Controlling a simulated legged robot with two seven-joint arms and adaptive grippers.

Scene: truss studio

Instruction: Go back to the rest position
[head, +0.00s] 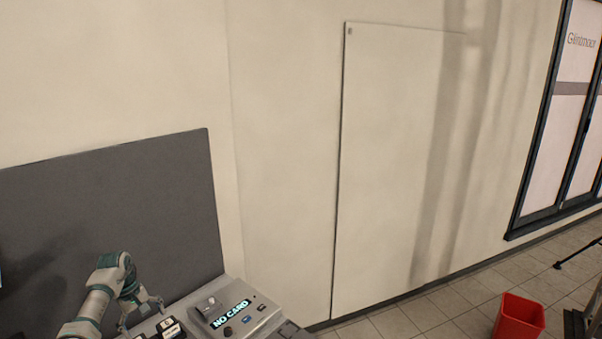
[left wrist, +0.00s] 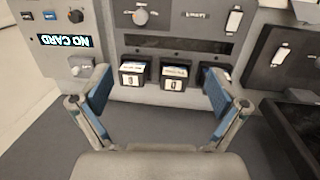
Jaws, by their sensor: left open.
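My left gripper (left wrist: 160,112) is open and empty in the left wrist view, its two blue-padded fingers spread wide in front of a grey console (left wrist: 185,20). Two small black blocks with white labels, a left one (left wrist: 132,74) and a right one (left wrist: 174,75), sit at the console between the fingertips but apart from them. A third similar block is partly hidden behind the right finger. In the head view my left gripper (head: 143,307) is at the lower left, just left of the console's lit "NO CARD" display (head: 231,313). My right gripper is not in view.
A grey panel (head: 110,215) stands behind the console against the pale wall. A red bin (head: 518,316) stands on the tiled floor (head: 440,308) at the lower right, beside a dark-framed window (head: 560,120). Open floor lies between console and bin.

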